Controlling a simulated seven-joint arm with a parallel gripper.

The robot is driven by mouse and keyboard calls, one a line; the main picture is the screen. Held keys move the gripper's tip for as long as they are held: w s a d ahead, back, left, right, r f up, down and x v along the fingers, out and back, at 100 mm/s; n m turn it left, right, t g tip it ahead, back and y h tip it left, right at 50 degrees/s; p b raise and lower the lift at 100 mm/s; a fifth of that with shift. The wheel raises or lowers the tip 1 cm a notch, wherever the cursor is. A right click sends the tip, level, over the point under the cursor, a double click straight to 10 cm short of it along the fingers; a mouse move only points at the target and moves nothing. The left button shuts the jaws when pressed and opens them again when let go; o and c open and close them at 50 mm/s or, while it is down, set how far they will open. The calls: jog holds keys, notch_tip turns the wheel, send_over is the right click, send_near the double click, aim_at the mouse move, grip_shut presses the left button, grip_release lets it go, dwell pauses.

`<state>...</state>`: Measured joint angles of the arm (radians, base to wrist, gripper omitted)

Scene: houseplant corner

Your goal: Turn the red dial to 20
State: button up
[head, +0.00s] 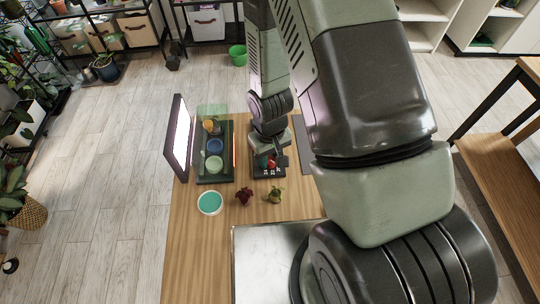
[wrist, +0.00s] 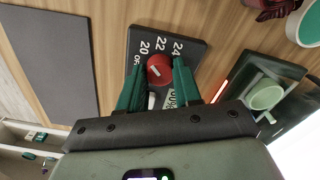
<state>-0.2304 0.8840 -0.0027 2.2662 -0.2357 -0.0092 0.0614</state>
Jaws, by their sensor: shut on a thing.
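The red dial (wrist: 160,68) sits on a dark panel (wrist: 193,44) with white marks OFF, 20, 22 and 24 around it. A short white line crosses the dial at a slant; I cannot tell which mark it points to. My gripper (wrist: 157,76) has its green fingers on either side of the dial, shut on it. In the head view my gripper (head: 271,154) reaches down over the panel (head: 266,173) on the wooden table, and only a little red shows there. A small display on the panel is partly hidden by a finger.
Left of the panel, a dark tray (head: 228,177) holds a blue and a pale green pot, beside an upright lit screen (head: 178,138). A grey mat (wrist: 50,60) lies beside the panel.

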aim_at(270, 160)
jog(key=shift+n, duration=0.5)
jog(key=o, duration=1)
jog(key=shift+o, duration=0.2)
notch_tip(270, 160, up, 11)
dwell(0.3)
